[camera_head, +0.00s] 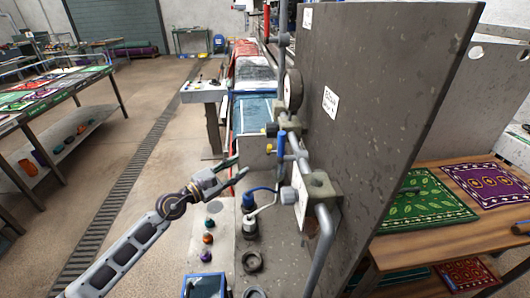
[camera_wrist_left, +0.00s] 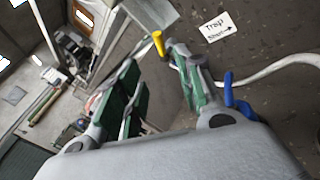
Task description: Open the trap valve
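My left gripper (camera_head: 237,169) is open, with its green-padded fingers apart beside the pipework on the grey panel. In the left wrist view, a small yellow handle (camera_wrist_left: 158,42) shows between the tips of the open gripper (camera_wrist_left: 150,62), nearer the right finger. I cannot tell whether it touches that finger. A white label (camera_wrist_left: 217,31) with "Trap", "Shut" and an arrow is on the panel beside it. The valve body is mostly hidden by the finger. A blue handle (camera_wrist_left: 236,97) lies right of the right finger. My right gripper is not in view.
The tall grey panel (camera_head: 375,110) and its pipe (camera_head: 322,245) stand right of my left gripper. A blue upright handle (camera_head: 281,145) is on the pipework. Coloured knobs (camera_head: 207,239) are below the gripper. A rug table (camera_head: 430,235) is at right; open floor lies left.

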